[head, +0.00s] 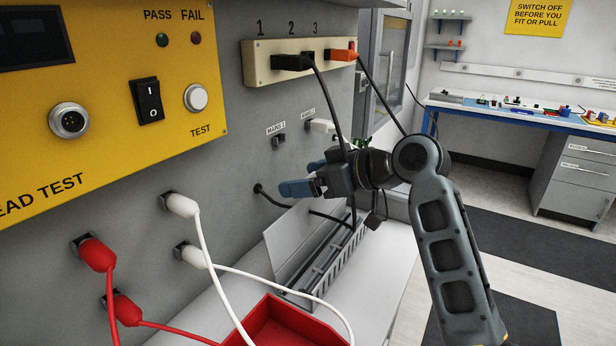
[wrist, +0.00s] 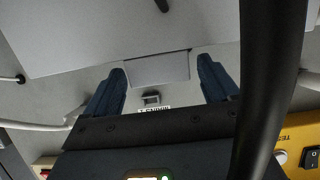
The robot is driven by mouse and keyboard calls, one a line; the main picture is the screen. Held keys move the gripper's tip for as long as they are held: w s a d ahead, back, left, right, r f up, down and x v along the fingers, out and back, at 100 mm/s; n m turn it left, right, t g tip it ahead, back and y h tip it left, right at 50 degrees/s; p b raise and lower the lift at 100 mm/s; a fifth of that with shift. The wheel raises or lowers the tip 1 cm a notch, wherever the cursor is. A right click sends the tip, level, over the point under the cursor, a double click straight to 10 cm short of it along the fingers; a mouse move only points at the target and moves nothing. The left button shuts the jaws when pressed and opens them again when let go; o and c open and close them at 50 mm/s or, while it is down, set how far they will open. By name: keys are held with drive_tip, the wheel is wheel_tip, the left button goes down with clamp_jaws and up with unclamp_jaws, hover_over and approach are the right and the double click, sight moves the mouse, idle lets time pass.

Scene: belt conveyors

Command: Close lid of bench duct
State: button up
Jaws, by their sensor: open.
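The bench duct (head: 335,272) is a grey slotted channel on the white bench against the panel. Its pale flat lid (head: 292,240) stands open, tilted up along the panel side. Dark cable lies in the channel. My gripper (head: 303,177) is above the lid, in front of the panel, with blue fingers apart. In the wrist view my gripper (wrist: 163,82) is open. A pale flat sheet, apparently the lid (wrist: 95,40), fills the top of that view. A grey rectangular piece (wrist: 157,69) shows between the fingers; I cannot tell whether it touches them.
Black cables hang from the socket strip (head: 300,62) close by my wrist. White leads (head: 205,240) and red leads (head: 112,285) plug into the panel at left. A red tray (head: 285,325) stands on the bench before the duct. The bench (head: 380,275) right of the duct is clear.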

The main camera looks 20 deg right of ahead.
drive_tip(key=c, duration=1.4)
drive_tip(key=shift+s, duration=0.1)
drive_tip(key=shift+c, duration=0.2)
drive_tip(key=shift+d+f+b, duration=0.1)
drive_tip(key=shift+b, duration=0.35)
drive_tip(key=t+b, duration=0.1)
drive_tip(key=b, duration=0.1)
drive_tip(key=s+d+y+b, duration=0.1)
drive_tip(key=b, duration=0.1)
drive_tip(key=shift+s+f+t, duration=0.25)
drive_tip(key=shift+t, duration=0.15)
drive_tip(key=s+d+t+y+b, duration=0.1)
drive_tip(key=b, duration=0.4)
drive_tip(key=s+d+t+y+b, duration=0.1)
drive_tip(key=s+t+b, duration=0.1)
drive_tip(key=b, duration=0.2)
drive_tip(key=s+d+f+t+y+b, duration=0.1)
drive_tip(key=b, duration=0.4)
drive_tip(key=shift+s+t+y+b, duration=0.15)
drive_tip(key=shift+t+y+b, duration=0.2)
drive_tip(key=shift+t+y, duration=0.05)
drive_tip(key=shift+s+d+f+b, duration=0.15)
drive_tip(key=shift+s+d+b, duration=0.2)
drive_tip(key=shift+b, duration=0.4)
